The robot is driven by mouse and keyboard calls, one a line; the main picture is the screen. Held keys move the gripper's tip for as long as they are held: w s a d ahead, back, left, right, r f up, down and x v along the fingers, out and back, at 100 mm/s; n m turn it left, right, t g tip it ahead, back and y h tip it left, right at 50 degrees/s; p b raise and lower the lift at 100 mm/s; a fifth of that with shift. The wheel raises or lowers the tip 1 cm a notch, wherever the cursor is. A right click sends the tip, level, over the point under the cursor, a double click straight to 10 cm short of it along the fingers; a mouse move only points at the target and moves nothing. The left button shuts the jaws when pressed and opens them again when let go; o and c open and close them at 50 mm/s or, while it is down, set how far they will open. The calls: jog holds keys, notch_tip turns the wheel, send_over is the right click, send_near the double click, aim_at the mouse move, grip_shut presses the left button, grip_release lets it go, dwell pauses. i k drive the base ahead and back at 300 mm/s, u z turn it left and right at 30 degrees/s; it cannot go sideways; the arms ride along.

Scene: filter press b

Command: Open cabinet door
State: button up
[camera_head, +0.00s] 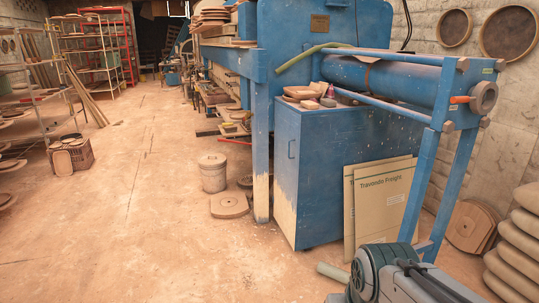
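The blue cabinet (340,150) stands right of centre beneath the blue press frame. Its narrow left face is the cabinet door (286,185), with a slim blue handle (291,149) in its upper part. The door looks closed, and its lower part has worn, pale paint. Part of my grey arm shows at the bottom right, in front of the cabinet and apart from the handle. My gripper is not in view, so its fingers cannot be seen.
Flat cardboard sheets (383,200) lean on the cabinet's right side. A blue post (261,150), a pale bucket (212,172) and a flat round slab (229,205) stand left of the door. Stacked rounded pieces (515,245) fill the right edge. The floor (130,230) at left is open.

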aim_at(285, 124)
jog(key=i, duration=3.5)
jog(key=u, duration=0.5)
